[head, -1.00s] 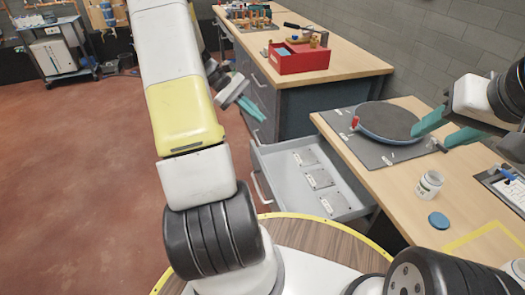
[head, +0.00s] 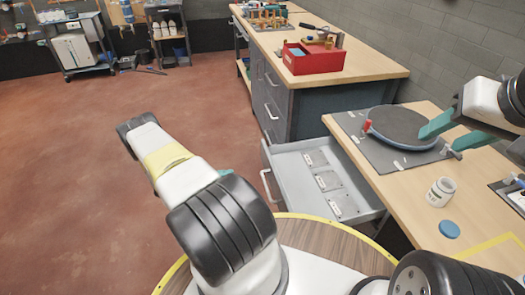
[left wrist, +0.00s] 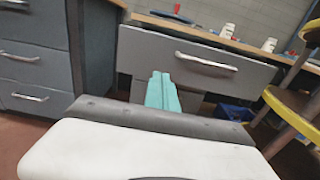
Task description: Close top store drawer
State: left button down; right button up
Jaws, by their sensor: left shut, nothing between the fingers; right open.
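A grey drawer (head: 282,158) stands pulled out from under the right workbench, with several flat grey pieces with white labels inside. Its front and bar handle (head: 267,186) face left. In the left wrist view, the drawer front (left wrist: 150,52) and its handle (left wrist: 206,62) face me. My left gripper (left wrist: 162,80) is shut and empty, its teal fingers pointing toward the drawer front; contact cannot be told. In the head view only a bit of teal (head: 225,172) shows beside my arm. My right gripper (head: 446,136) is open above the bench, by the round dark disc.
The right workbench (head: 405,195) bears the round disc (head: 402,124), a white jar (head: 440,192) and a blue lid (head: 449,229). A cabinet with shut drawers (head: 270,100) stands behind. The floor at left is open.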

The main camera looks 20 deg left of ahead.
aim_at(331, 158)
pick_arm(q)
jog(key=x, duration=1.3)
jog(key=shift+w+d, duration=0.2)
jog(key=x, duration=3.1)
jog(key=shift+w+d+r, duration=0.1)
jog(key=shift+w+d, duration=0.3)
jog(key=shift+d, duration=0.15)
jog(key=shift+r, duration=0.1)
